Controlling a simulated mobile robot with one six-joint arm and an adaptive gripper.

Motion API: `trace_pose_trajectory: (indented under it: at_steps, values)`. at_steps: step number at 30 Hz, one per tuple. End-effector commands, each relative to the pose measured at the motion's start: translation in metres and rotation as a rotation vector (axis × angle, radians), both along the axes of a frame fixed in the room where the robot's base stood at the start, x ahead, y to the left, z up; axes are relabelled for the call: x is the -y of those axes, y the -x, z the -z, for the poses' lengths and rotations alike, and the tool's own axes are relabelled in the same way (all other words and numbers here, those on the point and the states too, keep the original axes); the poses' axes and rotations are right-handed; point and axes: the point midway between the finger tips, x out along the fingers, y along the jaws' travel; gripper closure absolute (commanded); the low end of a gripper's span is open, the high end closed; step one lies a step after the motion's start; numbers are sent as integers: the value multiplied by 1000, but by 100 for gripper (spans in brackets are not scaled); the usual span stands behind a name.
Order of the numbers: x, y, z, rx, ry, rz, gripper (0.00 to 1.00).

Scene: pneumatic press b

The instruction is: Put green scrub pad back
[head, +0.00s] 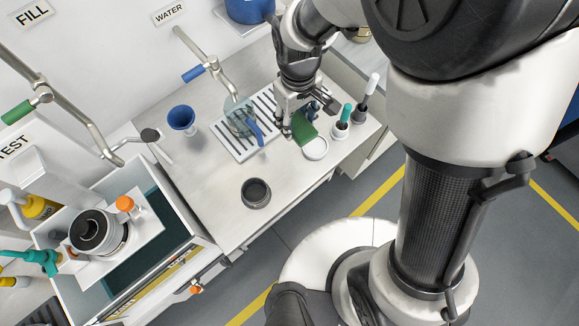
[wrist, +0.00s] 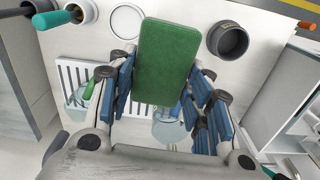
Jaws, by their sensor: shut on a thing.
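The green scrub pad (head: 304,128) is held in my gripper (head: 290,112) above the right part of the counter. In the wrist view the pad (wrist: 168,55) sits between the blue-padded fingers of my gripper (wrist: 162,80), which are shut on its sides. Its far end sticks out past the fingertips. A round white dish (head: 315,148) lies on the counter just below and right of the pad in the head view. The dish also shows in the wrist view (wrist: 126,21), left of the pad and apart from it.
Two brushes stand in holders, one with a teal handle (head: 346,113), one with a white handle (head: 372,84). A slatted drain (head: 232,146) with a glass vessel (head: 238,114) lies left of my gripper. A dark cup (head: 256,193) stands at the counter's front, a blue funnel (head: 182,118) further left.

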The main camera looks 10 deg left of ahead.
Motion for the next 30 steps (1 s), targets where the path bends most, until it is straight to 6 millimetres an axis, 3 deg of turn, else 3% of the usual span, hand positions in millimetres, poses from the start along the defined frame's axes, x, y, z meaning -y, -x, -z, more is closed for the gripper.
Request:
trace_pose_trajectory:
  at_steps: [3,6,17,20,30]
  values:
    - [-19,23,4,0,0,-117,89]
    - [-25,30,6,1,-1,-155,89]
    - [-25,31,12,-1,1,-157,89]
    - [-25,31,31,-4,2,-157,89]
    - [-24,31,124,-4,3,-156,89]
